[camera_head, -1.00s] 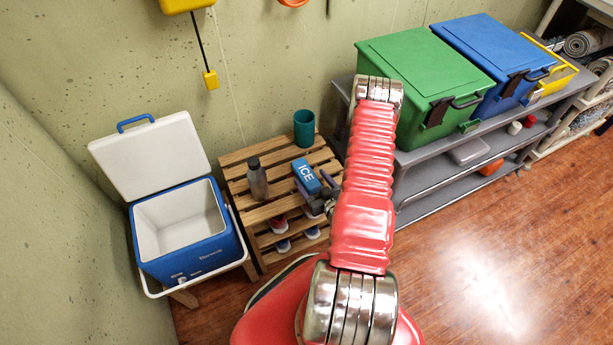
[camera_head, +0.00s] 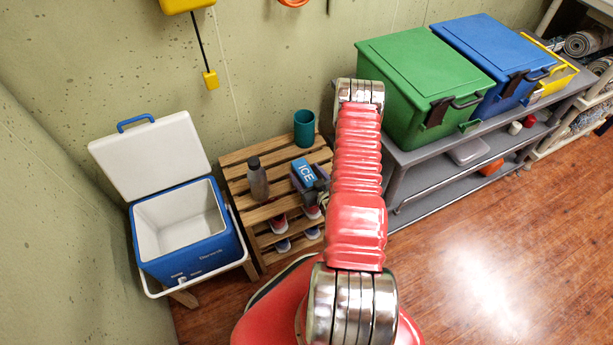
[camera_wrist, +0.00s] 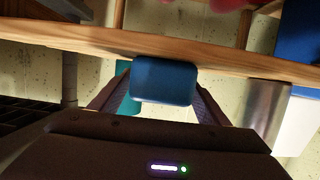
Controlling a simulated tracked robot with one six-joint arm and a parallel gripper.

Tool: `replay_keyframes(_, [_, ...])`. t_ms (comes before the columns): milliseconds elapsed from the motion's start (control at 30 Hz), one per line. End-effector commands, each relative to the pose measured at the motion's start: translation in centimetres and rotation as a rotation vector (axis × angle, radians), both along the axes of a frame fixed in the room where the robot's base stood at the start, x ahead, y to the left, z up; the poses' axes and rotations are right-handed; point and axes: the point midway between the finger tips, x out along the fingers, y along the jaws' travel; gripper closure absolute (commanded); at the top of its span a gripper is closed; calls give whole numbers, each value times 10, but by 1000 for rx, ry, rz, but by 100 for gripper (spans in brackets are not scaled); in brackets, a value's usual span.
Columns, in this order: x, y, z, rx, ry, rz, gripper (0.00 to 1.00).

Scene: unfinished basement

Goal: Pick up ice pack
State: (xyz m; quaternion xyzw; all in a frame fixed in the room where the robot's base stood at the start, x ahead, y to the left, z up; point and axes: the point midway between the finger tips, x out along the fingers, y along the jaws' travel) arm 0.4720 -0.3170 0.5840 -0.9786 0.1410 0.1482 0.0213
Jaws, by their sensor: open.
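The blue ice pack (camera_head: 304,172), marked ICE, stands on the top slats of a wooden slatted rack (camera_head: 236,159). My gripper (camera_head: 319,192) is close against its near right side in the head view, partly hidden behind my arm. In the wrist view, the ice pack (camera_wrist: 165,80) lies between the two fingers of my open gripper (camera_wrist: 158,97). One finger is on each side of it; I cannot tell whether they touch it.
A dark grey bottle (camera_head: 257,178) and a teal cup (camera_head: 304,128) stand on the rack near the ice pack. An open blue-and-white cooler (camera_head: 222,252) is to the left. A grey shelf (camera_head: 440,180) with green (camera_head: 420,85) and blue (camera_head: 490,60) bins is to the right.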

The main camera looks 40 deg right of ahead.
Motion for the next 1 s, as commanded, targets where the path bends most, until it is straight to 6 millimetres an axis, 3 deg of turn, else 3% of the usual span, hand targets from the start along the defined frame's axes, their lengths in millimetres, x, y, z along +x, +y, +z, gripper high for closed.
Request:
replay_keyframes(67, [0, 0, 0, 0, 0, 0, 31])
replay_keyframes(833, [0, 0, 0, 0, 0, 0, 85])
replay_keyframes(1000, [0, 0, 0, 0, -1, 0, 87])
